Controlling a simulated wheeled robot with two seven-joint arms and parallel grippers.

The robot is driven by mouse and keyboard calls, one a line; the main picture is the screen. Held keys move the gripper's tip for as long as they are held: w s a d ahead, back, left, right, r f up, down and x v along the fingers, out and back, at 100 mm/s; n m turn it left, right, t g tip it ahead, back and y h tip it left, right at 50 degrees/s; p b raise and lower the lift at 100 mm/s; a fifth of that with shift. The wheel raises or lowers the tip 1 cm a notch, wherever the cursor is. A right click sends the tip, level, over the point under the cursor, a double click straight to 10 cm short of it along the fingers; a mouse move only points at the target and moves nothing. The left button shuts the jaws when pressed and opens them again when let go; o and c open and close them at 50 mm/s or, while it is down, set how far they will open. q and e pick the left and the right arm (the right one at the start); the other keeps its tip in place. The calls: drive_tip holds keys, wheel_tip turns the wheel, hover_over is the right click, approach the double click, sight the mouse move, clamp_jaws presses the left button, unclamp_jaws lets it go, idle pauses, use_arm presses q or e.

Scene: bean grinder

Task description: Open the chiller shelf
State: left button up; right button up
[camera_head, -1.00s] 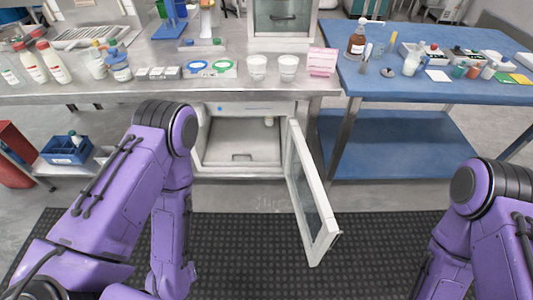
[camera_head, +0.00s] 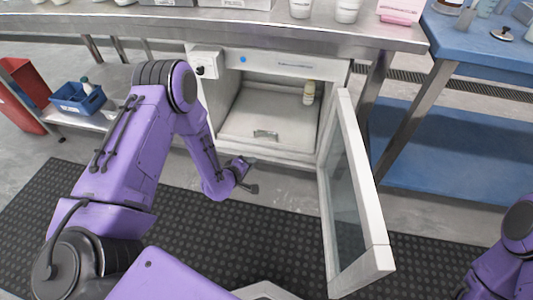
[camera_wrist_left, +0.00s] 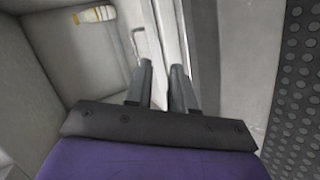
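The chiller (camera_head: 297,65) under the bench has its glass door (camera_head: 350,190) swung open to the right. Its pale shelf (camera_head: 250,115) lies inside the cabinet, with a small bar handle (camera_head: 265,134) at its front. A bottle (camera_head: 309,92) stands at the right rear of the shelf. My left gripper (camera_head: 250,174) is below and in front of the chiller opening, apart from the handle. In the left wrist view my left gripper (camera_wrist_left: 163,72) has its fingers apart with nothing between them; the handle (camera_wrist_left: 137,45) is just beyond the left finger. My right gripper is out of view.
The steel bench edge (camera_head: 200,20) overhangs the chiller. A blue table (camera_head: 450,45) stands at right, and a blue crate (camera_head: 77,99) sits on a low shelf at left.

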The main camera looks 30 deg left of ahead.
sight(266, 132)
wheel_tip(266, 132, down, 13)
drive_tip(key=b, duration=0.9)
use_arm(q)
drive_tip(key=w+a+f+n+t+b, duration=0.1)
drive_tip(key=w, duration=0.5)
drive_tip(key=w+a+f+t+h+b, duration=0.1)
drive_tip(key=w+a+f+b, duration=0.1)
drive_tip(key=w, duration=0.5)
drive_tip(key=w+a+f+n+t+b, duration=0.1)
drive_tip(key=w+f+t+b, duration=0.1)
drive_tip(key=w, duration=0.4)
drive_tip(key=shift+w+a+f+n+h, duration=0.1)
drive_tip(key=shift+w+a+n+h, duration=0.1)
drive_tip(key=shift+w+n+h, duration=0.15)
drive_tip(key=shift+w+d, duration=0.1)
drive_tip(key=shift+w, duration=0.5)
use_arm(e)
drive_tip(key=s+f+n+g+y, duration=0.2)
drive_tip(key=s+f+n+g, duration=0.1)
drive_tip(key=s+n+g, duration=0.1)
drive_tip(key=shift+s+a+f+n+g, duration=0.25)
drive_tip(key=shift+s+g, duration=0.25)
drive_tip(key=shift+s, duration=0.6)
use_arm(q)
drive_tip(key=shift+c, duration=0.3)
clamp_jaws()
